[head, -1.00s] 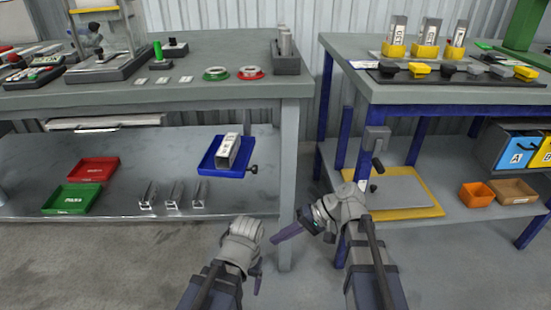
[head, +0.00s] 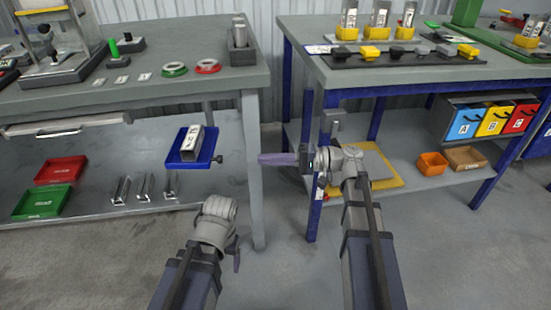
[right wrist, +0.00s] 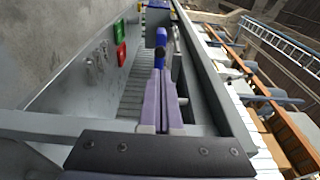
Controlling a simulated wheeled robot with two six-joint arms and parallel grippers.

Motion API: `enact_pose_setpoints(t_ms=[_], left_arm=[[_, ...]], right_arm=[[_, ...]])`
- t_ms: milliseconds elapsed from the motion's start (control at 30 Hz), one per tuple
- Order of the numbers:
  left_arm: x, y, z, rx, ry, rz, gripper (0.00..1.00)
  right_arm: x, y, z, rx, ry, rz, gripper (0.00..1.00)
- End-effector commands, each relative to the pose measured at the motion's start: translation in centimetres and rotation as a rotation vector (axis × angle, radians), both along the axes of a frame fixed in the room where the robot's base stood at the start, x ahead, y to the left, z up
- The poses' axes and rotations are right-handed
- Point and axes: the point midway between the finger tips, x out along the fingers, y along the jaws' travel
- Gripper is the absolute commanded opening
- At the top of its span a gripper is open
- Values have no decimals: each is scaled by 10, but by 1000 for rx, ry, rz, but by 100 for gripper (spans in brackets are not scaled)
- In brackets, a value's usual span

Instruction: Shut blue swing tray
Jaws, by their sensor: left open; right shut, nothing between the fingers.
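The blue swing tray (head: 193,148) sticks out at the lower level of the left table, with a grey metal block (head: 192,141) on it and a dark knob (head: 219,159) at its right side. My right gripper (head: 263,158) is shut and empty. My left gripper (head: 236,258) hangs open, low in front of the table.
Red (head: 61,170) and green (head: 42,201) trays and several metal channels lie on the lower shelf. The right table's blue leg (head: 312,200) is close to my right arm. Floor between the tables is free.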

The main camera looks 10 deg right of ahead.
Motion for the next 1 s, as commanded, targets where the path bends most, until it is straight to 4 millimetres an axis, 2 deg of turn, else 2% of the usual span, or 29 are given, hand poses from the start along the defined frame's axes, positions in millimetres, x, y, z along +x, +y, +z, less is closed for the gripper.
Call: enact_pose_setpoints(t_ms=[100, 400, 600, 1000], left_arm=[[0, 0, 0, 0, 0, 0, 80], [0, 0, 0, 0, 0, 0, 80], [0, 0, 0, 0, 0, 0, 80], [0, 0, 0, 0, 0, 0, 80]], right_arm=[[3, 27, 0, 0, 0, 5, 0], [12, 74, 0, -1, 0, 3, 0], [15, 88, 0, -1, 0, 1, 0], [16, 90, 0, -1, 0, 0, 0]])
